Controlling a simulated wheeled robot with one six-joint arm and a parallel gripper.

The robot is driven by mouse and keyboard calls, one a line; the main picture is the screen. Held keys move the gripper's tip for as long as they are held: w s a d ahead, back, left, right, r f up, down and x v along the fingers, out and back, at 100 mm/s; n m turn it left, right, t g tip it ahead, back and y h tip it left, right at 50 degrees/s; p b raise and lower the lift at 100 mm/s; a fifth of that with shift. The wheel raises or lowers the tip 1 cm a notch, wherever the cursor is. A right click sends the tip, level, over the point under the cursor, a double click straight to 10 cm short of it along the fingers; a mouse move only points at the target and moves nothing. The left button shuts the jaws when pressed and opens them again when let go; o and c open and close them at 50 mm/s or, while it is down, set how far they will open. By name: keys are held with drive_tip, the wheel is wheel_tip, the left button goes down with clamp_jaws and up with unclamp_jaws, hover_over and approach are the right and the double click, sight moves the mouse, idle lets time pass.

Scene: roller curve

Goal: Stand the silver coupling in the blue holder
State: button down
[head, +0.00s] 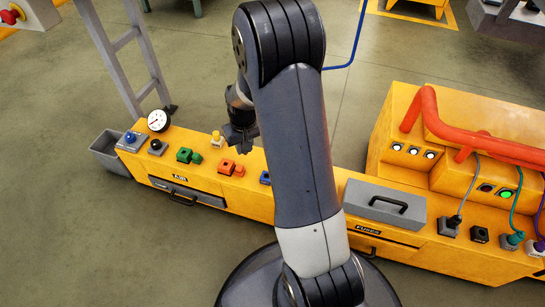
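My gripper (240,145) is at the end of my dark arm, above the left part of the long yellow bench (240,196). It points down near the orange blocks and a small yellow piece. It is too small and dark to tell whether it is open or shut, or whether it holds anything. A small blue block (265,177), possibly the blue holder, sits on the bench just left of my arm and is partly hidden by it. I cannot make out the silver coupling; my arm hides part of the bench.
Green blocks (188,156), orange blocks (231,168), a yellow piece (217,139), a blue knob (130,137) and a white gauge (158,121) line the bench. A grey bin (108,150) adjoins its left end. A grey toolbox (384,205) and red pipe (470,138) are right.

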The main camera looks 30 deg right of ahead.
drive_tip(key=shift+s+d+f+b, duration=0.2)
drive_tip(key=shift+d+f+b, duration=0.6)
drive_tip(key=shift+f, duration=1.6)
drive_tip(key=shift+s+d+f+b, duration=0.3)
drive_tip(key=shift+d+f, duration=1)
drive_tip(key=shift+f, duration=1.1)
drive_tip(key=shift+s+d+f+b, duration=0.15)
drive_tip(key=shift+d+f+b, duration=0.7)
drive_tip(key=shift+f, duration=1.55)
drive_tip(key=shift+s+d+f+b, duration=0.15)
drive_tip(key=shift+f+b, duration=0.75)
drive_tip(key=shift+f, duration=0.05)
drive_tip(key=shift+s+d+f+b, duration=0.1)
drive_tip(key=shift+f+b, duration=0.75)
drive_tip(key=shift+f, duration=0.1)
drive_tip(key=c, duration=1.4)
unclamp_jaws()
drive_tip(key=shift+o, duration=0.5)
drive_tip(key=shift+r, duration=0.15)
drive_tip(key=shift+o, duration=0.8)
wheel_tip(320, 180, up, 12)
drive_tip(key=s+p, duration=0.1)
drive_tip(key=p, duration=0.5)
drive_tip(key=shift+s+r, duration=0.15)
drive_tip(key=shift+r, duration=0.25)
